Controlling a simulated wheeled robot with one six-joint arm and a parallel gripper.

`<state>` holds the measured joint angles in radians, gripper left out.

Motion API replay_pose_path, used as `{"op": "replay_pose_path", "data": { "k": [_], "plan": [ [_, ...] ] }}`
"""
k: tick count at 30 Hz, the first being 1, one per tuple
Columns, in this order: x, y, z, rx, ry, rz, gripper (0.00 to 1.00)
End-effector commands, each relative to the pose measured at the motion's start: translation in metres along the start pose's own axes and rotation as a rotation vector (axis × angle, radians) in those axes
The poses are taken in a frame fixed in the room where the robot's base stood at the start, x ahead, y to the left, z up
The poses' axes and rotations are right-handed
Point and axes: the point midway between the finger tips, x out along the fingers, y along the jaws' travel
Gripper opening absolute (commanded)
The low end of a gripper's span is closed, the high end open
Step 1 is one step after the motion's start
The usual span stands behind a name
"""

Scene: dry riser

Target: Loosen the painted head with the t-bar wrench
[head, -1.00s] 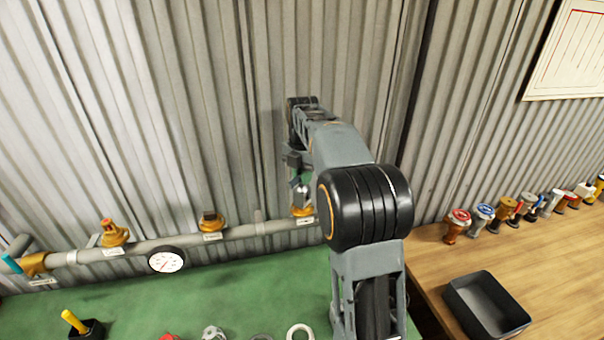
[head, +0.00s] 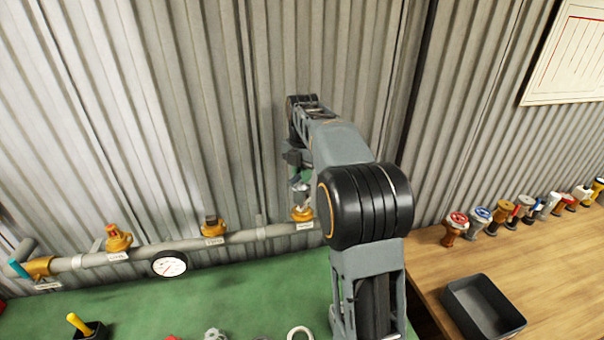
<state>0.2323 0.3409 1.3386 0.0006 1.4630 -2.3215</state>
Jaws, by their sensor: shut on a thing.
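My gripper (head: 300,170) is over the rightmost brass valve (head: 302,214) on the pipe, partly hidden by my arm. It is shut on a grey metal tool, seemingly the t-bar wrench (head: 301,196), which points down onto the valve's top. Whether the wrench is seated on that head cannot be told, as the head is covered. A second brass valve (head: 213,230) with a dark square head stands in the middle. A third brass valve (head: 117,239) with an orange head stands at the left. Which head is the painted one is unclear.
A grey pipe (head: 220,239) with a round gauge (head: 169,264) runs before the corrugated wall. A green bench top (head: 250,290) holds a black holder (head: 95,331) with a yellow handle. A wooden table (head: 500,262) at right carries a black tray (head: 483,306) and several valve pieces.

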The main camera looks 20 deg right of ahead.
Motion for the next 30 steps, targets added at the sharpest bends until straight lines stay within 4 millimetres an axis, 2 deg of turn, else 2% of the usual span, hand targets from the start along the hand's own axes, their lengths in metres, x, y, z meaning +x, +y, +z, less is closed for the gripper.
{"op": "replay_pose_path", "data": {
  "k": [23, 30],
  "plan": [
    [-0.031, 0.000, 0.000, 0.000, -0.001, 0.001, 0.00],
    [-0.053, 0.000, 0.000, 0.000, -0.002, 0.002, 0.00]
  ]
}}
